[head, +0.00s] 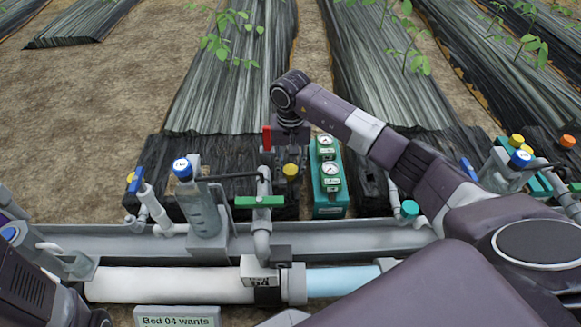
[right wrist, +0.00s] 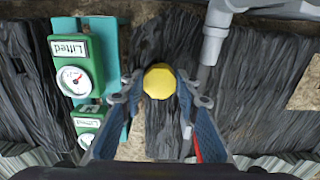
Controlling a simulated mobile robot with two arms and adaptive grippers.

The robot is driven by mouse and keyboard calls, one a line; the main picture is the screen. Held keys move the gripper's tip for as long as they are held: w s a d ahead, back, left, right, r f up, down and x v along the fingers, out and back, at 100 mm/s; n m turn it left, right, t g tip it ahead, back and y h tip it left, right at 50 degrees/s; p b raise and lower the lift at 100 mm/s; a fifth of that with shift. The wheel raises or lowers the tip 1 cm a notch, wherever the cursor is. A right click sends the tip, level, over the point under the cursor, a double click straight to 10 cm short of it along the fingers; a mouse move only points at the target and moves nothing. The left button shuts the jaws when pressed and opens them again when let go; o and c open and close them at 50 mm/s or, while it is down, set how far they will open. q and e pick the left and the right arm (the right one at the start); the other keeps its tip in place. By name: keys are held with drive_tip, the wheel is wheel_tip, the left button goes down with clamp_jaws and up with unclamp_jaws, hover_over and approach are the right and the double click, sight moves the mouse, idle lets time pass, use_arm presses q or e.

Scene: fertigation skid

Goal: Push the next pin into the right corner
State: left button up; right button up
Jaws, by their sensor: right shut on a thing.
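My right gripper (head: 290,152) reaches down beside the gauge board, seen end-on in the head view. In the right wrist view its two blue-grey fingers (right wrist: 160,92) stand on either side of a yellow faceted cap (right wrist: 159,81), and the gripper is shut on it. The yellow cap (head: 290,170) also shows in the head view, low between the red-handled valve and the gauges. What lies under the cap is hidden. I cannot make out a separate pin or a corner. My left arm shows at the lower left edge; its gripper does not show.
A teal board (head: 330,211) with two green gauges (head: 328,170) stands close right of the cap. A red handle (head: 267,138) is close left. A green lever (head: 259,202), grey pipes and a bottle (head: 203,212) stand nearer. A white pipe (head: 170,284) runs along the front.

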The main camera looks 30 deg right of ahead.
drive_tip(key=shift+f, duration=0.2)
idle(0.5)
drive_tip(key=shift+f+b, duration=0.35)
drive_tip(key=shift+f, duration=0.15)
drive_tip(key=o, duration=1.2)
drive_tip(key=shift+r, duration=0.1)
